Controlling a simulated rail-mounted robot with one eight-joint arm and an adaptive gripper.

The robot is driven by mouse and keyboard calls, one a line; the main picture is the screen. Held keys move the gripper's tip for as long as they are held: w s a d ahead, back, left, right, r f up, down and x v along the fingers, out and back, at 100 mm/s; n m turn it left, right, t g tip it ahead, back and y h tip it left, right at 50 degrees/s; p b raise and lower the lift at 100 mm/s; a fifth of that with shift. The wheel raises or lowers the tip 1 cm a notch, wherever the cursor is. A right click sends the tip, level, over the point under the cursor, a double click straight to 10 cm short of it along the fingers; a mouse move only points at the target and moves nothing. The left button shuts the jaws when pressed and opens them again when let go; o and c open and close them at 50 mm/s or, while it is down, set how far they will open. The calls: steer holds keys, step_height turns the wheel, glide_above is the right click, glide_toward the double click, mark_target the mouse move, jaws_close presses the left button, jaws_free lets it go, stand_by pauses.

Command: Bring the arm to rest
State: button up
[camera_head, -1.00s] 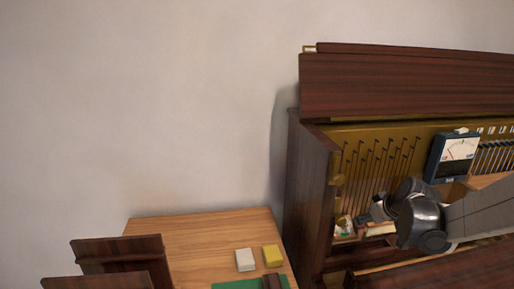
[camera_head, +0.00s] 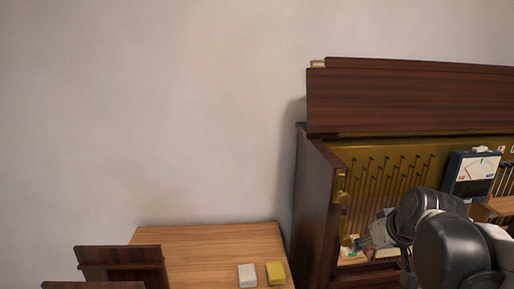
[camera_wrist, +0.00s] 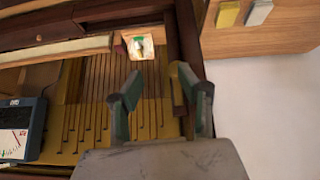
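My gripper (camera_wrist: 158,88) is open and empty in the wrist view, with its two green-padded fingers apart. Behind it are the open piano's brass-coloured plate and rods (camera_wrist: 95,105). In the head view my gripper (camera_head: 362,243) is at the left end of the piano's open front, partly hidden by my bent arm. The dark wood piano (camera_head: 318,200) has its lid (camera_head: 410,100) raised above the rods. I cannot tell from these views whether the gripper touches the piano.
A meter (camera_head: 472,176) with a white dial stands inside the piano. A wooden table (camera_head: 210,245) to the left carries a white block (camera_head: 247,275) and a yellow block (camera_head: 276,273). A small tray (camera_wrist: 140,43) with a green and white item lies by the rods.

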steer(key=s+a, duration=0.3)
steer(key=s, duration=0.4)
steer(key=s+a+m, duration=0.1)
steer(key=s+a, duration=0.3)
steer(key=s, duration=0.4)
steer(key=shift+r+m+h, duration=0.3)
steer(key=shift+r, duration=0.05)
steer(key=shift+c, duration=0.7)
stand_by(0.4)
